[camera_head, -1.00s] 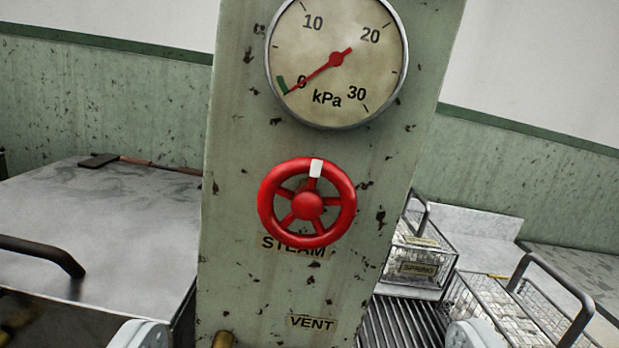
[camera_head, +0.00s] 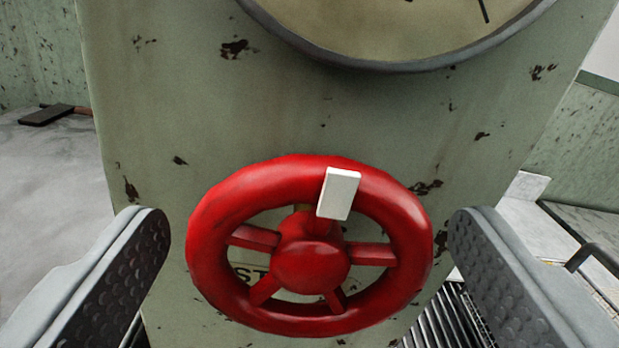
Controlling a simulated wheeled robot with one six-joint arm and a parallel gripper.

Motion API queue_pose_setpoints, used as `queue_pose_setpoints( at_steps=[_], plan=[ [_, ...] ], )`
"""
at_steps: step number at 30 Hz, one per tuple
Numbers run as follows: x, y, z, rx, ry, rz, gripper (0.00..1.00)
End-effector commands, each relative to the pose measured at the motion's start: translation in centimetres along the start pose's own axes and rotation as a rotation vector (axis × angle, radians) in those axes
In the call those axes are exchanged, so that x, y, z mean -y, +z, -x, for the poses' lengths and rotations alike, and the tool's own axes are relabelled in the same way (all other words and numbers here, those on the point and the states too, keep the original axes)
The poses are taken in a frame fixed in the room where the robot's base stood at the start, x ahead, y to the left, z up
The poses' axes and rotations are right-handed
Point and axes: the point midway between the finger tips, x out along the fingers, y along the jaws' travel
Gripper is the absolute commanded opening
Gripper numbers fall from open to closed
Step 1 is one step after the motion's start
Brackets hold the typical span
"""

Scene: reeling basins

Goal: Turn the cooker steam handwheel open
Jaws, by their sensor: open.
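The red steam handwheel (camera_head: 310,262) fills the lower middle of the view, mounted on a chipped green panel. Its white marker (camera_head: 339,193) sits at the top of the rim, a little right of centre. My gripper (camera_head: 305,222) is open, with one grey finger left of the wheel and the other right of it. A gap shows between each finger and the rim. The STEAM label behind the wheel is mostly hidden by the spokes and hub.
The green panel (camera_head: 200,110) stands close behind the wheel. The lower part of a round gauge (camera_head: 400,35) is above it. A grey metal surface (camera_head: 45,180) lies to the left. A slatted rack (camera_head: 450,320) is at the lower right.

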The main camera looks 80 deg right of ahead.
Motion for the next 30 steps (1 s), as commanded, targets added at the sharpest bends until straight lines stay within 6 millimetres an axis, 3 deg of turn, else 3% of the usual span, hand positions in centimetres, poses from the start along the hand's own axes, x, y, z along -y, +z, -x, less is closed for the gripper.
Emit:
queue_pose_setpoints(
  at_steps=[6,15,16,23,30],
  plan=[
    [0.00,0.01,-1.23,0.000,0.000,0.001,0.86],
    [0.01,0.02,-1.37,0.000,-0.001,0.001,0.86],
    [0.01,0.02,-1.37,0.000,-0.001,0.001,0.84],
    [0.01,0.02,-1.35,0.000,-0.001,0.001,0.41],
    [0.02,0.02,-1.35,0.000,-0.001,0.018,0.41]
  ],
)
